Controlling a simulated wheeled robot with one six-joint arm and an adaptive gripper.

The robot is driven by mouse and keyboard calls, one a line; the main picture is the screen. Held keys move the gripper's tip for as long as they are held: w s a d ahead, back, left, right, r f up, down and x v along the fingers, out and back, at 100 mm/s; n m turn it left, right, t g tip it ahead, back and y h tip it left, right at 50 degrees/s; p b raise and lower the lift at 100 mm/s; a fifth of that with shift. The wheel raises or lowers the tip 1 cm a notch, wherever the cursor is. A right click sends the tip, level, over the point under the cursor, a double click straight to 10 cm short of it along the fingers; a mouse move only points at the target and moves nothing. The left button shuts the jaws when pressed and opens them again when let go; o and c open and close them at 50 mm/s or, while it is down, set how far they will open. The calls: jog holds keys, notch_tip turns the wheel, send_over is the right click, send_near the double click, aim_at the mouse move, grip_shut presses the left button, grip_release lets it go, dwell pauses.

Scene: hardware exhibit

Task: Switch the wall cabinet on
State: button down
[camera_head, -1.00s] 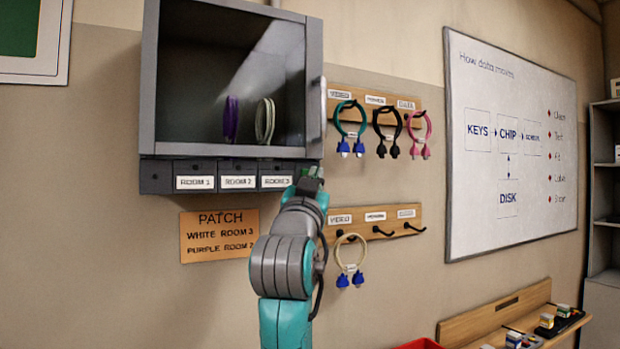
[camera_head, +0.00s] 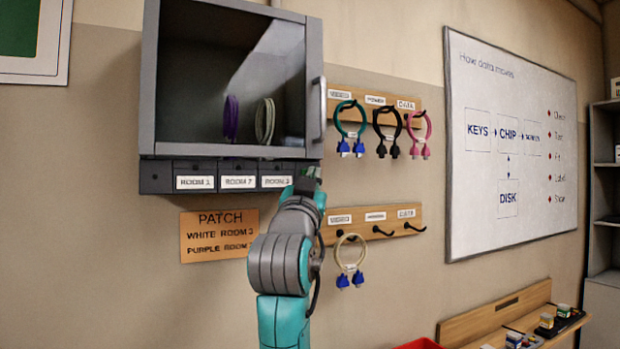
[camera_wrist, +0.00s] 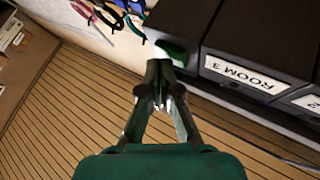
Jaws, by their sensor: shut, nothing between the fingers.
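A green switch-like piece (camera_wrist: 177,52) shows in the wrist view on the end of the row, beside the ROOM 3 box (camera_wrist: 245,58). My gripper (camera_wrist: 158,103) is shut and empty, its tips close to the green piece. I cannot tell whether they touch it. In the head view my gripper (camera_head: 310,174) is at the lower right corner of the cabinet, mostly hidden by my own arm.
A purple cable (camera_head: 231,118) and a white cable (camera_head: 265,120) are inside the cabinet. Two hook rails (camera_head: 365,103) (camera_head: 375,222) with hanging cables are to the right. The cabinet's handle (camera_head: 317,110) juts out above my gripper.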

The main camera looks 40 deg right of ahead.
jog(key=shift+w, duration=0.15)
jog(key=shift+s, duration=0.2)
jog(key=shift+s+a, duration=0.15)
jog(key=shift+s, duration=0.25)
dwell(0.3)
jog(key=s+a, duration=0.1)
jog(key=s, duration=0.4)
jog(key=shift+s+a, duration=0.3)
jog(key=shift+s, duration=0.1)
jog(key=shift+f, duration=0.1)
dwell(0.4)
